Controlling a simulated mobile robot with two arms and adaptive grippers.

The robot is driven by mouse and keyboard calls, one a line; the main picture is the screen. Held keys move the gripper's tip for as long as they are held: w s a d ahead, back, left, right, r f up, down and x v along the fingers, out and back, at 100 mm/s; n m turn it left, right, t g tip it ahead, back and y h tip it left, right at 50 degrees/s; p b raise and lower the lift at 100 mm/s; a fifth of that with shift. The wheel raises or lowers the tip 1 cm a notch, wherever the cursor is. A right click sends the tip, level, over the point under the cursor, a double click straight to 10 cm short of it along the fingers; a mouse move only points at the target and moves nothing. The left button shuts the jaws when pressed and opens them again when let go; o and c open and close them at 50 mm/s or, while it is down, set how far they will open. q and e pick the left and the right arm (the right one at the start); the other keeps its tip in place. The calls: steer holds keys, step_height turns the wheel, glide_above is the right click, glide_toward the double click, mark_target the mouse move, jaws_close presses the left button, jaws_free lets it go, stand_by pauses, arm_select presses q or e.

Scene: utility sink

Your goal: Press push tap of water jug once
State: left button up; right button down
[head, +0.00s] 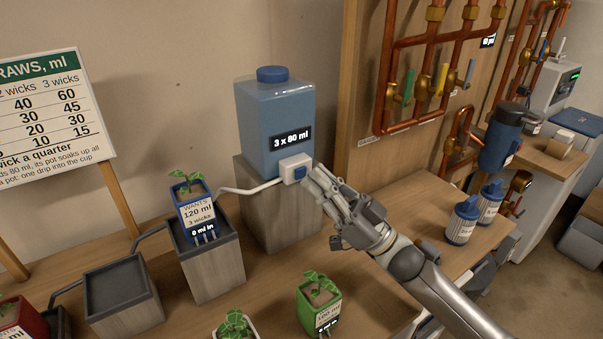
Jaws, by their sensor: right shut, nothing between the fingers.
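The blue water jug (262,105) stands upright on a wooden block (252,210), with a dark blue cap and a label reading "3 x 80 ml". Its white push tap (288,173) with a small blue button (299,172) sticks out low on the front. A white tube runs left from the tap to the blue pot (196,206), labelled 120 ml, 3 wicks, "0 ml in". My right gripper (316,178) is shut and empty, its fingertips right beside the button. I cannot tell whether they touch it. My left gripper is not in view.
A green pot (319,300) and another plant (235,326) stand at the front. An empty dark tray (121,290) sits on a lower block at left. Blue-lidded bottles (463,220) stand at right, below copper pipes with valves (408,88). Bare bench lies right of the jug.

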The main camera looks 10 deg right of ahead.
steer(key=shift+w, duration=0.1)
stand_by(0.6)
steer(key=shift+w+a, duration=0.15)
steer(key=shift+w, duration=0.2)
steer(key=shift+w+a, duration=0.15)
steer(key=shift+w, duration=0.15)
stand_by(0.6)
steer(key=shift+s, duration=0.1)
steer(key=shift+s+d, duration=0.3)
steer(key=shift+s, duration=0.35)
steer(key=shift+p, duration=0.35)
steer(key=s, duration=0.1)
steer(key=s+d+p, duration=0.1)
steer(key=s, duration=0.2)
steer(key=shift+s+d, duration=0.35)
